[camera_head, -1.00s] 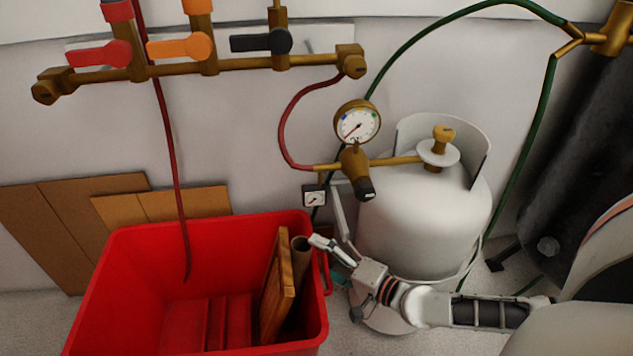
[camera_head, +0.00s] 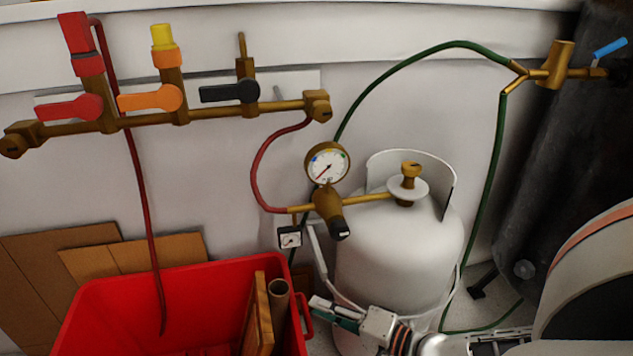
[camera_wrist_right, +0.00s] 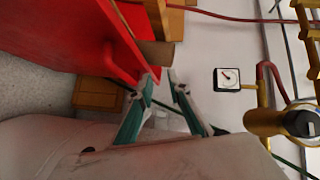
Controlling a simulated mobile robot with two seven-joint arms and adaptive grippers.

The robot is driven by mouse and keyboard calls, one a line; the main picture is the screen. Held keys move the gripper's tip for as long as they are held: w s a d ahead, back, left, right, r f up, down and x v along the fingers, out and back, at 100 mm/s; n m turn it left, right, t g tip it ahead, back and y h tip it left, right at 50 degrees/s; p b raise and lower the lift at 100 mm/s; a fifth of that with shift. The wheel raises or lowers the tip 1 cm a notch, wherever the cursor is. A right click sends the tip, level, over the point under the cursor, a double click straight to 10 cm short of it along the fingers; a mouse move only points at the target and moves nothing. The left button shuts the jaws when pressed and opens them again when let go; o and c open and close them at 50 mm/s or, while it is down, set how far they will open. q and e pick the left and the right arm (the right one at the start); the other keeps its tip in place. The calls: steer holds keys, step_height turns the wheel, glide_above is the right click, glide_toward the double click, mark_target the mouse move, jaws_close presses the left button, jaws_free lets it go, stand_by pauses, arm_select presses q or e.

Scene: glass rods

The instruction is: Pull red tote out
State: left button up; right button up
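The red tote (camera_head: 190,275) stands at the lower left in the head view, its lower part cut off by the frame. A red handle (camera_head: 306,316) sticks out from its right side. My right gripper (camera_head: 318,306) is just right of that handle, pointing left at it. In the right wrist view, my right gripper's (camera_wrist_right: 161,76) two fingers are apart, with the tote's red side (camera_wrist_right: 70,35) beside the left fingertip. I cannot tell whether they touch. Nothing is visibly gripped. My left gripper is not in view.
A wooden board (camera_head: 262,318) and a cardboard tube (camera_head: 279,290) stand in the tote. A white gas tank (camera_head: 400,245) is close behind my right gripper. A red hose (camera_head: 143,205) hangs into the tote. Brown panels (camera_head: 130,258) lean on the wall behind.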

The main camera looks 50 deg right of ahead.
steer(key=shift+v, duration=0.9)
steer(key=shift+f, duration=0.1)
stand_by(0.3)
